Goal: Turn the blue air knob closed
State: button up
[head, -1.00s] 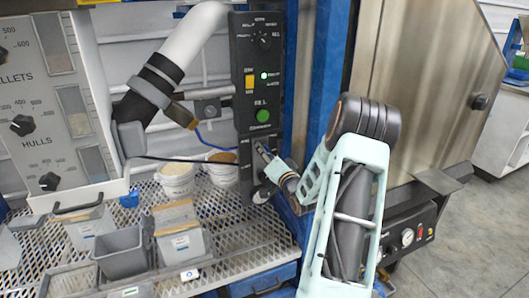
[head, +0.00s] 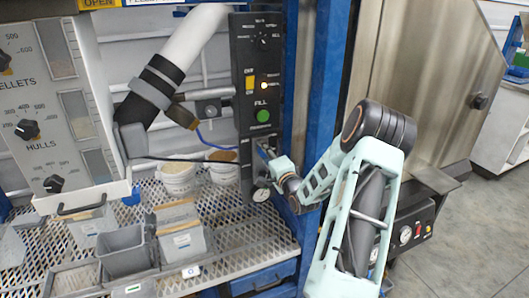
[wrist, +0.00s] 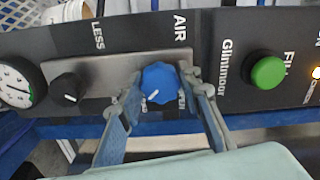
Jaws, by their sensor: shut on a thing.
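The blue air knob (wrist: 160,82) shows in the wrist view, on a grey metal plate of the black control panel (wrist: 232,58) below the word AIR. Its white mark points to the lower left. My gripper (wrist: 163,92) has one finger on each side of the knob and is shut on it. Small lettering by the right finger is partly hidden. In the head view my gripper (head: 270,160) reaches the lower part of the panel from the right, and the knob itself is hidden there.
A black knob (wrist: 69,88) and a round gauge (wrist: 16,84) sit left of the blue knob. A green button (wrist: 268,72) lies right. A blue post (head: 328,80) stands close behind my arm. Bins and tubs sit on the mesh shelf (head: 215,220).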

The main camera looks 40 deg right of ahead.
dwell(0.3)
jog(key=o, duration=1.2)
jog(key=shift+c, duration=0.2)
jog(key=v, duration=1.2)
